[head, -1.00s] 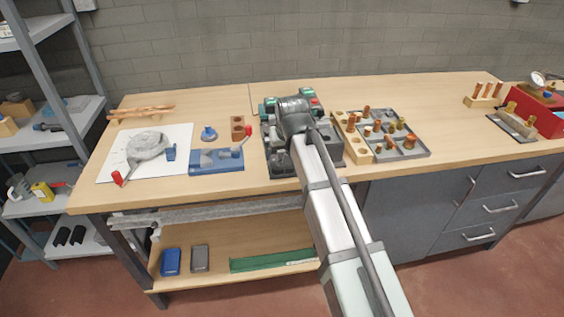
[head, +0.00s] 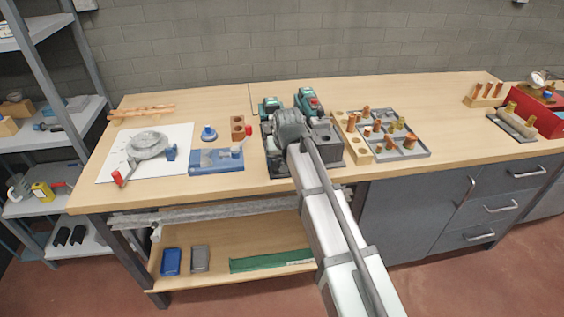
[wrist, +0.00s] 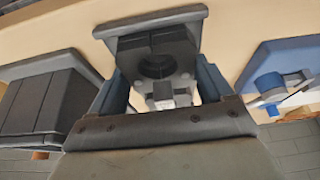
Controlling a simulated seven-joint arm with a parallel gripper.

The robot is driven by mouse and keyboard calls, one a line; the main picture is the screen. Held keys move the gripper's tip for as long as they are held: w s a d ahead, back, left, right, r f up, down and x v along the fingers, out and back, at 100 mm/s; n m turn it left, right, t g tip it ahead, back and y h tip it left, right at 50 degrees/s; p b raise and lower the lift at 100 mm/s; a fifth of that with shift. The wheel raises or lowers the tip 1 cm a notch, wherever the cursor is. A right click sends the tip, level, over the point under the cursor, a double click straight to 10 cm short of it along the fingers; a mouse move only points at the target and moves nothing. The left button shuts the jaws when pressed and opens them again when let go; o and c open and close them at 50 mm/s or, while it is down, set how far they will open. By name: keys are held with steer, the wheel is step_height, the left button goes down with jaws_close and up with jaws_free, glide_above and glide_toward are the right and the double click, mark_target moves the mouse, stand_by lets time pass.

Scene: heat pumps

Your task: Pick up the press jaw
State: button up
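In the wrist view the press jaw (wrist: 157,52) is a dark grey split block with a round hole through its middle. It sits at a grey holder plate (wrist: 150,21). My gripper (wrist: 162,85) has one blue-grey finger on each side of the jaw. The fingers are spread about as wide as the jaw; I cannot tell whether they touch it. In the head view my wrist (head: 291,124) is over the grey tray of press tools at the middle of the bench, and it hides the jaw and my fingertips.
Green-and-black press tools (head: 308,101) stand just behind my wrist. A dark ribbed block (wrist: 42,101) is close at the left in the wrist view. A blue fixture (head: 216,160) is left of my arm, and a fittings tray (head: 415,152) is right.

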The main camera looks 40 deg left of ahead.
steer(key=c, duration=1)
steer(key=shift+r, duration=0.15)
step_height(320, 180, up, 10)
steer(key=shift+f, duration=0.1)
stand_by(0.4)
steer(key=shift+m, duration=0.8)
steer(key=w+d+r, duration=0.1)
steer(key=w+d, duration=0.1)
steer(key=w, duration=0.1)
steer(key=w+d+r, duration=0.1)
steer(key=w+d, duration=0.1)
steer(key=w, duration=0.1)
steer(key=w+d+r, duration=0.1)
steer(key=w+d, duration=0.1)
steer(key=w, duration=0.1)
steer(key=shift+d+r, duration=0.3)
steer(key=shift+d, duration=0.05)
steer(key=shift+n, duration=0.8)
steer(key=shift+w+d+r, duration=0.35)
steer(key=shift+w+r, duration=0.45)
steer(key=shift+w, duration=0.1)
steer(key=shift+w+d+r, duration=0.3)
steer(key=shift+w+r, duration=0.5)
steer(key=shift+w, duration=0.1)
